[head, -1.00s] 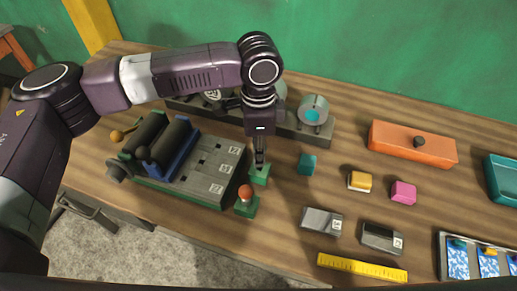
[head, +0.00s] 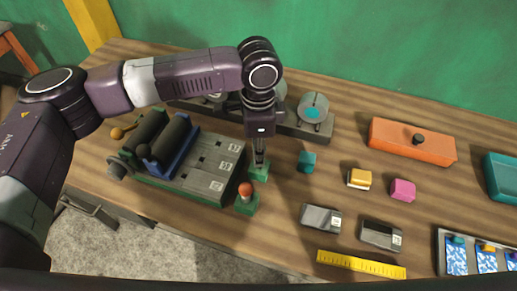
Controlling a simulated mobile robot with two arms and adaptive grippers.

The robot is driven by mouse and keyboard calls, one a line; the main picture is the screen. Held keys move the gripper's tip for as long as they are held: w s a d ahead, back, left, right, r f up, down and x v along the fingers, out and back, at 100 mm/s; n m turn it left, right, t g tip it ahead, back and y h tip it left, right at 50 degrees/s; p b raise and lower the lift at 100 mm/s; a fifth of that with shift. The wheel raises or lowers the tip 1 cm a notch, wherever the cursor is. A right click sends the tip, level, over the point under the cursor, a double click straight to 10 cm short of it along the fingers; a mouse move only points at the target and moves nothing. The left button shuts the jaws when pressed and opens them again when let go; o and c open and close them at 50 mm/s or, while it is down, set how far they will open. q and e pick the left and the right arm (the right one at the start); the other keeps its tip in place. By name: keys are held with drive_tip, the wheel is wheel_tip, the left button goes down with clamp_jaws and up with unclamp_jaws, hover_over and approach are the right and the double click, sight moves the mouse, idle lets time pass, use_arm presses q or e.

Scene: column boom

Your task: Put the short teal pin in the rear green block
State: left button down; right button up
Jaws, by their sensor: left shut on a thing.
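My left gripper (head: 260,161) points straight down over the rear green block (head: 259,175), its fingertips right at the block's top. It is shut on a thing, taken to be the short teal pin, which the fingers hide. I cannot tell whether the pin is in the block's hole. The front green block (head: 246,207) stands nearer and holds an orange-red-topped pin (head: 245,190). My right gripper is not in view.
Left of the blocks is a green-based device (head: 185,177) with rollers. A grey fixture (head: 310,120) stands behind. To the right lie a teal cube (head: 307,161), a yellow block (head: 360,179), a magenta block (head: 403,190) and an orange box (head: 412,142).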

use_arm(q)
drive_tip(key=shift+f, duration=0.5)
idle(0.3)
drive_tip(key=shift+f, duration=0.5)
drive_tip(key=c, duration=1.6)
unclamp_jaws()
wheel_tip(320, 180, up, 12)
